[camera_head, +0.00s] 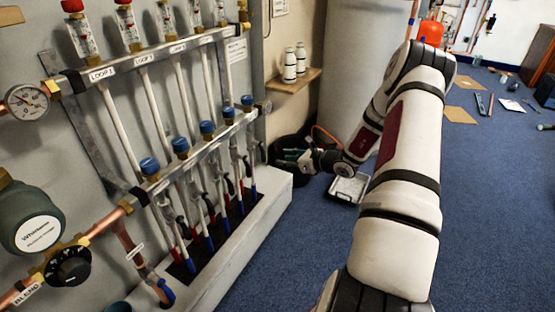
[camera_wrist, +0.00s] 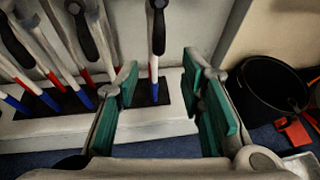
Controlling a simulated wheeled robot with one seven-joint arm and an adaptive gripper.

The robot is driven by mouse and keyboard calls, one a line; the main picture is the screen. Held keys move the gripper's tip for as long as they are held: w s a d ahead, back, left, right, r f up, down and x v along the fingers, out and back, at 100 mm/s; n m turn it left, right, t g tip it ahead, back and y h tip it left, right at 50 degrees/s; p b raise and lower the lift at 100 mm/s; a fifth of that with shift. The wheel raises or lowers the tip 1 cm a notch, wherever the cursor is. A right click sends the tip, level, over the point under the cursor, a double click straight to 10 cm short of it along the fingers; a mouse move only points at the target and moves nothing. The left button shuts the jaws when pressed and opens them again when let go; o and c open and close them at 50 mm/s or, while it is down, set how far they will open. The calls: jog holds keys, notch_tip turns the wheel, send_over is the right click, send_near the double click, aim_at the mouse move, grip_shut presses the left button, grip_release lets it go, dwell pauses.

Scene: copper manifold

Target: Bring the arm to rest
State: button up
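My gripper (camera_head: 291,156) is at the end of my outstretched arm, to the right of the lower pipe rows of the manifold (camera_head: 215,140). In the wrist view my gripper (camera_wrist: 162,88) has its two green-padded fingers spread wide apart, with nothing held between them. Behind the gap stand a pipe with red and blue bands and the white ledge (camera_wrist: 150,125). Whether the fingers touch anything is not clear, but no contact shows.
A black bucket (camera_wrist: 268,88) stands close on the right, with red-handled items beside it. A grey tray (camera_head: 347,189) lies on the blue carpet below my forearm. A wooden shelf (camera_head: 293,82) with two white bottles is on the wall. Open carpet (camera_head: 490,220) lies to the right.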

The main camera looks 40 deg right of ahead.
jog(key=shift+s+d+r, duration=0.1)
jog(key=shift+s, duration=0.25)
dwell(0.3)
